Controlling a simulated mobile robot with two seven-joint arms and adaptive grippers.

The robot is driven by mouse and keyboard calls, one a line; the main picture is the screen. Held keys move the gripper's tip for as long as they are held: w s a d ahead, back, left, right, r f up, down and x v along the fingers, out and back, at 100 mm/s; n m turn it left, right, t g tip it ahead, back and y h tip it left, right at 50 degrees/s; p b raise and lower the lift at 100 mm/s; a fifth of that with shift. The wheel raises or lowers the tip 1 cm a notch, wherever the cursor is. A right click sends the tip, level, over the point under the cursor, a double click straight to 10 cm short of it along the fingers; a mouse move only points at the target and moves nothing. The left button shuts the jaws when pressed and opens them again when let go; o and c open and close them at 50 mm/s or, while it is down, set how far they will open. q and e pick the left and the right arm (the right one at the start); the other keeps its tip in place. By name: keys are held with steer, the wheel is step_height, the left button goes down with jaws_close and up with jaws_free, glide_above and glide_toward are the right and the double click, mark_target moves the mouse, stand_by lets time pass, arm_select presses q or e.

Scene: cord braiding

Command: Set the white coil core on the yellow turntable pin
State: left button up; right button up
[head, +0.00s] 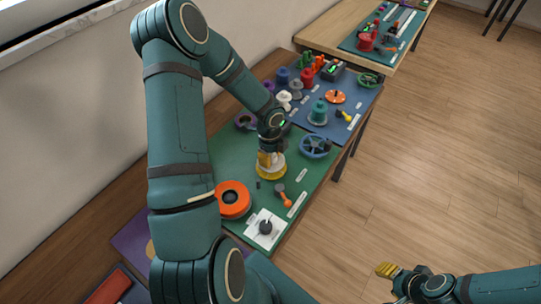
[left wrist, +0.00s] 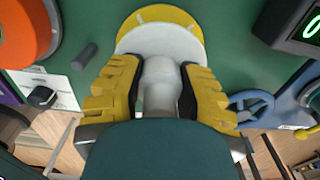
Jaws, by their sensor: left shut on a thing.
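The white coil core (left wrist: 160,82) is between the yellow-padded fingers of my left gripper (left wrist: 160,92) in the left wrist view. The gripper is shut on its narrow neck. The core's wide white base (left wrist: 160,42) lies over the yellow turntable (left wrist: 160,16), whose far rim shows beyond it. In the head view my left gripper (head: 268,158) is directly above the yellow turntable (head: 271,171). The pin is hidden under the core, and I cannot tell whether the core is seated. My right gripper (head: 400,271) is over the floor at the lower right; its opening is unclear.
An orange spool (head: 232,198) stands near the turntable on the green mat (head: 215,148). A blue handwheel (head: 316,146), a white plate with a black knob (head: 265,228) and an orange-handled tool (head: 283,195) are close by. A blue mat (head: 352,97) beyond holds several coloured spools.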

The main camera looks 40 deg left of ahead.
arm_select(q)
steer(key=shift+f+b, duration=0.3)
steer(key=shift+f, duration=0.25)
steer(key=shift+f+b, duration=0.65)
steer(key=shift+f, duration=0.2)
steer(key=o, duration=1.1)
steer(key=shift+c, duration=0.2)
steer(key=shift+r, duration=0.1)
step_height(320, 180, up, 3)
steer(key=p, duration=0.3)
steer(key=shift+r+p, duration=2.05)
steer(key=shift+r, duration=0.5)
